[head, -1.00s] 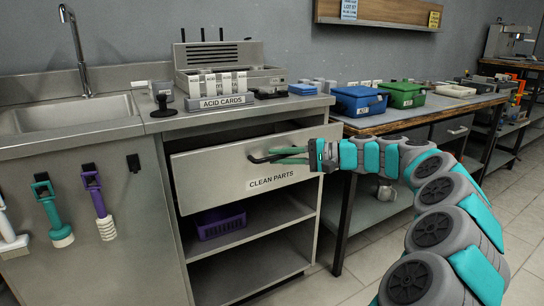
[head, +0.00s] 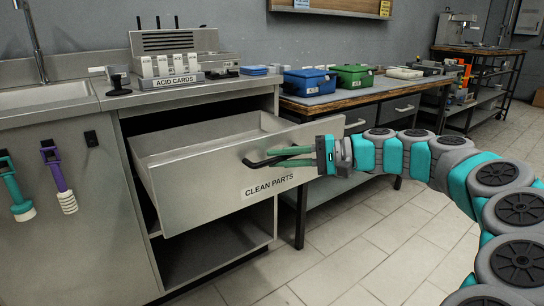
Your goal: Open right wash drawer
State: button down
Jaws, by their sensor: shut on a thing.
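The drawer (head: 215,181) labelled "CLEAN PARTS" is in the middle of the head view, under the steel counter. It stands well out of its cabinet, and its empty-looking interior shows from above. Its black bar handle (head: 258,163) is on the front panel. My gripper (head: 285,157) comes from the right, with its green fingers shut on the handle. The fingers hide part of the handle.
An open shelf (head: 225,245) lies below the drawer. A sink (head: 45,97) is at left, with hanging brushes (head: 60,180) on the cabinet front. A workbench (head: 350,100) with blue and green boxes stands at right. Tiled floor is clear in front.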

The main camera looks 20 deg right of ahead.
jog(key=shift+s+d, duration=0.1)
jog(key=shift+s, duration=0.1)
jog(key=c, duration=0.8)
grip_release()
jog(key=shift+c, duration=0.2)
jog(key=shift+d, duration=0.1)
jog(key=v, duration=0.7)
jog(key=shift+s+d, duration=0.2)
jog(key=shift+d, duration=0.1)
jog(key=shift+r, duration=0.1)
